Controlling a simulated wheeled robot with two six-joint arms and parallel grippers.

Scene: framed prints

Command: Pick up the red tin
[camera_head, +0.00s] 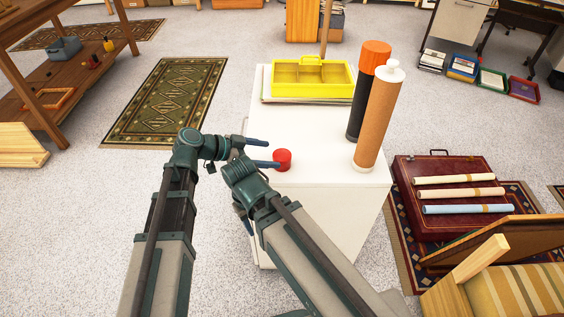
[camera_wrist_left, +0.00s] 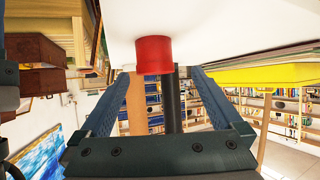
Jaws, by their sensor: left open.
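The red tin (camera_head: 282,159) is a small cylinder upright on the white cabinet top (camera_head: 315,120), near its left edge. My left gripper (camera_head: 272,154) is open and empty at that edge, with its fingers pointing right towards the tin. The near finger's tip is close to the tin; I cannot tell whether it touches. In the left wrist view, which is upside down, the tin (camera_wrist_left: 154,55) lies between the lines of the two spread fingers (camera_wrist_left: 160,75), just past their tips.
A yellow divided tray (camera_head: 312,78) sits at the cabinet's back. A brown tube (camera_head: 376,118) and a dark tube with an orange cap (camera_head: 375,57) stand right of the tin. A red case (camera_head: 410,175) with rolled prints lies on the floor at right. The cabinet top's front is clear.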

